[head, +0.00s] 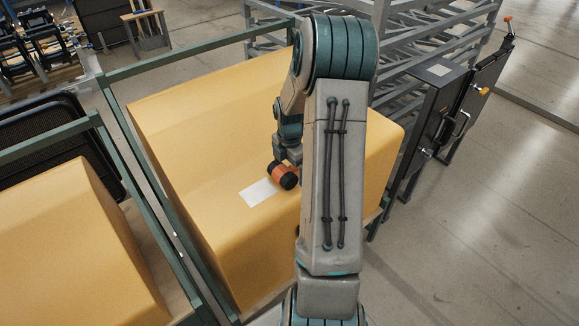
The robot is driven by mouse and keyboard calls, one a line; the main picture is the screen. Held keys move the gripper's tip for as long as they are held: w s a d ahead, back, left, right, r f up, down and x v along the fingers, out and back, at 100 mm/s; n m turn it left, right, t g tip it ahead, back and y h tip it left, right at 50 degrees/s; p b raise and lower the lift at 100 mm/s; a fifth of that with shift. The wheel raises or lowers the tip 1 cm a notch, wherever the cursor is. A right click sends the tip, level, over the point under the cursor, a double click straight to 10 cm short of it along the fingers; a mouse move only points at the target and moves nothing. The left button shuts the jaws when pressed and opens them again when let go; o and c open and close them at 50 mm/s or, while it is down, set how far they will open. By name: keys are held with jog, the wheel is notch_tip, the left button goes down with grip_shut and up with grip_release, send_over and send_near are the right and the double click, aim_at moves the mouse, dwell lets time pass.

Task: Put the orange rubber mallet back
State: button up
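The orange rubber mallet (284,175) shows as an orange head with dark ends, above or on the large yellow block, beside a white label. Its handle is hidden behind my arm. My gripper (291,158) points down right at the mallet head. My forearm covers part of it, and the fingertips are too small and hidden to show whether they are open or closed on the mallet. I cannot tell whether the mallet rests on the block or hangs just above it.
The yellow block (190,110) sits within a green frame (150,170). A second yellow block (70,250) is at left. A dark cabinet-like panel (428,115) with handles and orange parts stands at right, by a grey metal rack (425,35). The floor at far right is clear.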

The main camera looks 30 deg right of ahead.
notch_tip(320, 180, up, 14)
jog(key=shift+b, duration=0.4)
dwell(0.5)
jog(key=s+a+r+m+t+h, duration=0.1)
jog(key=s+a+r+m, duration=0.25)
jog(key=a, duration=0.35)
jog(key=s+a+r+m, duration=0.2)
jog(key=s+a+m, duration=0.25)
jog(key=a, duration=0.25)
jog(key=s+a+m+t+y, duration=0.1)
jog(key=s+a+m+t, duration=0.1)
jog(key=s+a+m, duration=0.6)
jog(key=s+m, duration=0.2)
jog(key=shift+s+a, duration=0.25)
jog(key=shift+s, duration=0.1)
jog(key=shift+f, duration=0.1)
